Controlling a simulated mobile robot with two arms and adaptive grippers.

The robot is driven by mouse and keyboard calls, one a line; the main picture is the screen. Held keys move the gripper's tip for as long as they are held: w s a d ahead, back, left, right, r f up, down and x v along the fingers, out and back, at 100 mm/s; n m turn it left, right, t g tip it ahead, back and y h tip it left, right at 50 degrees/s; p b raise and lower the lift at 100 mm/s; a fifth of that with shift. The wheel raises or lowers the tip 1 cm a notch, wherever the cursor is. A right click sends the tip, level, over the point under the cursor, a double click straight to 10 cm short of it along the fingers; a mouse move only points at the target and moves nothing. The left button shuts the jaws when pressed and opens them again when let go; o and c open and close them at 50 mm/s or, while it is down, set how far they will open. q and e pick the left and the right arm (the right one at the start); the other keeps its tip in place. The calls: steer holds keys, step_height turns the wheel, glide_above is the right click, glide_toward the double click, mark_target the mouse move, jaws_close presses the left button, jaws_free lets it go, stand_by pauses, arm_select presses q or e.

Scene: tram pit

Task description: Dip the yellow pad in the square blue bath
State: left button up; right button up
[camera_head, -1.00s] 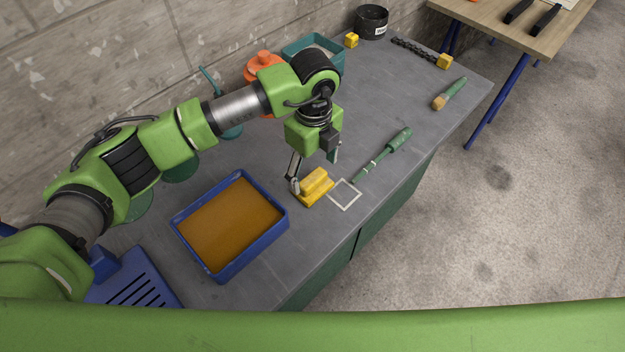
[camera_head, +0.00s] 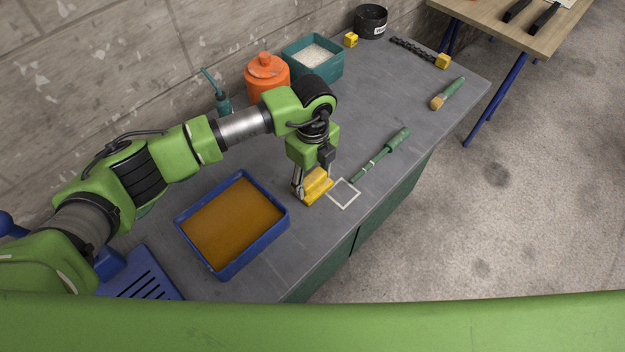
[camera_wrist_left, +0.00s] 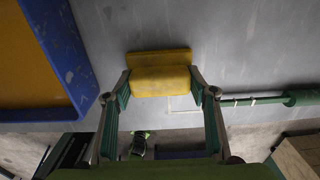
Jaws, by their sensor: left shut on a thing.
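The yellow pad (camera_head: 316,187) sits on the grey bench beside a white square outline (camera_head: 344,193). My left gripper (camera_head: 313,189) is over it and shut on its raised upper part. In the left wrist view the pad (camera_wrist_left: 160,78) lies between the two fingertips (camera_wrist_left: 161,84). The square blue bath (camera_head: 281,225) holds brown-orange liquid and stands left of the pad, apart from it. Its blue wall also shows in the left wrist view (camera_wrist_left: 62,50). My right gripper is not in view.
A green-handled tool (camera_head: 385,153) lies right of the outline. An orange pot (camera_head: 266,76), a teal tub (camera_head: 329,72) and a teal can (camera_head: 223,104) stand at the back. A blue slotted tray (camera_head: 140,280) is front left. The bench between pad and bath is clear.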

mark_target(313, 177)
arm_select(q)
steer(key=shift+r+b, duration=0.5)
step_height(313, 177, up, 2)
steer(key=shift+r+b, duration=0.1)
steer(key=shift+b, duration=0.65)
steer(key=s+a+r+b, duration=0.3)
steer(key=s+r, duration=0.6)
steer(key=s, duration=0.4)
steer(key=shift+s+a+r+b, duration=0.25)
steer(key=shift+a+r+b, duration=0.15)
steer(key=shift+b, duration=0.3)
steer(key=shift+d, duration=0.1)
